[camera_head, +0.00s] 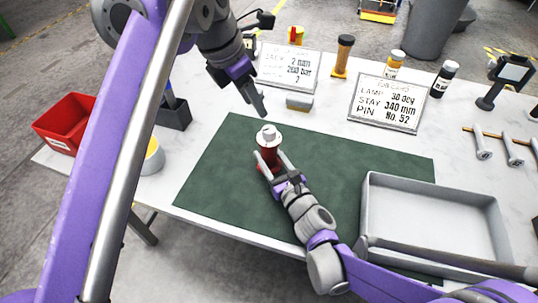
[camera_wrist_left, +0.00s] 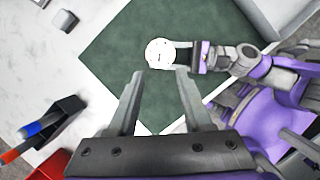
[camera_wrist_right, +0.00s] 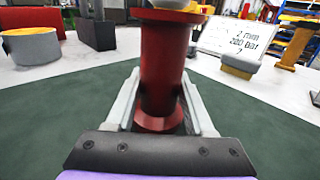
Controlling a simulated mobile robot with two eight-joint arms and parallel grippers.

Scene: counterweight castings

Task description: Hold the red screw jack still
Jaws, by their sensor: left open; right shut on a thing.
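The red screw jack (camera_head: 269,152) stands upright on the green mat (camera_head: 215,165), with a pale round top. In the right wrist view its red body (camera_wrist_right: 163,75) rises between the fingers, and its top is cut off by the frame. My right gripper (camera_head: 268,166) is shut on the jack low on its body. My left gripper (camera_head: 260,108) is open and empty, above the table behind the jack. In the left wrist view its open fingers (camera_wrist_left: 158,98) lie below the jack's white round top (camera_wrist_left: 160,53), apart from it.
A grey tray (camera_head: 375,215) stands on the right of the mat. Two written boards (camera_head: 388,102) (camera_head: 290,68) stand at the back with bottles and a sponge-like block (camera_head: 299,102). A red bin (camera_head: 68,122) is at the left. The mat around the jack is mostly clear.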

